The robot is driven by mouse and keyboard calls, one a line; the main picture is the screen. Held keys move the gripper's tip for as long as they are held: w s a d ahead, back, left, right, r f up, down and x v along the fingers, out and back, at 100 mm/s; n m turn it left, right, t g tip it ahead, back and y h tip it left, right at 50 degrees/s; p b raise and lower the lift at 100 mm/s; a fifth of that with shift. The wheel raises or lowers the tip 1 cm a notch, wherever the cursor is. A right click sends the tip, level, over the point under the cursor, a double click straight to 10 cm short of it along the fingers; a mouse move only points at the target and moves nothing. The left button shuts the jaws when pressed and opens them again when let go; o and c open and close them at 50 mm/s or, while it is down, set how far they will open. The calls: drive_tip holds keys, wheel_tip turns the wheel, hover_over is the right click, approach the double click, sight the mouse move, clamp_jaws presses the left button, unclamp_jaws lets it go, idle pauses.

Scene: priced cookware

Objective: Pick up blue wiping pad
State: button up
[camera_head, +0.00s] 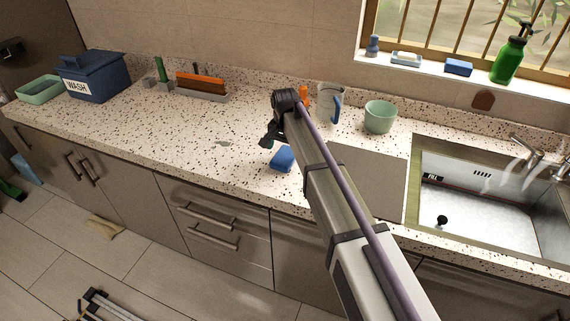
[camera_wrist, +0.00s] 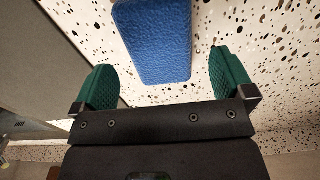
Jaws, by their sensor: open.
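The blue wiping pad (camera_head: 282,159) lies on the speckled countertop (camera_head: 120,130), left of the sink, near the counter's front. In the wrist view the pad (camera_wrist: 153,40) is a blue textured block at the top, cut off by the frame edge. My gripper (camera_head: 268,138) is above the counter beside the pad in the head view. In the wrist view its two green fingers (camera_wrist: 165,85) are spread wide, with the pad's near end about level with the gap between them. The fingers do not visibly touch the pad.
A grey board (camera_head: 370,178) lies between pad and sink (camera_head: 480,215). A measuring jug (camera_head: 327,104), a green bowl (camera_head: 380,117) and an orange bottle (camera_head: 304,95) stand behind. Another blue block (camera_head: 458,67) is on the windowsill. A blue WASH box (camera_head: 94,77) stands far left; the counter between is mostly clear.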

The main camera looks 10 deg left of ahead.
sight(285, 155)
wheel_tip(285, 155, down, 4)
drive_tip(key=b, duration=0.2)
drive_tip(key=shift+f+b, duration=0.15)
drive_tip(key=shift+b, duration=0.2)
drive_tip(key=shift+r, duration=0.25)
drive_tip(key=c, duration=0.9)
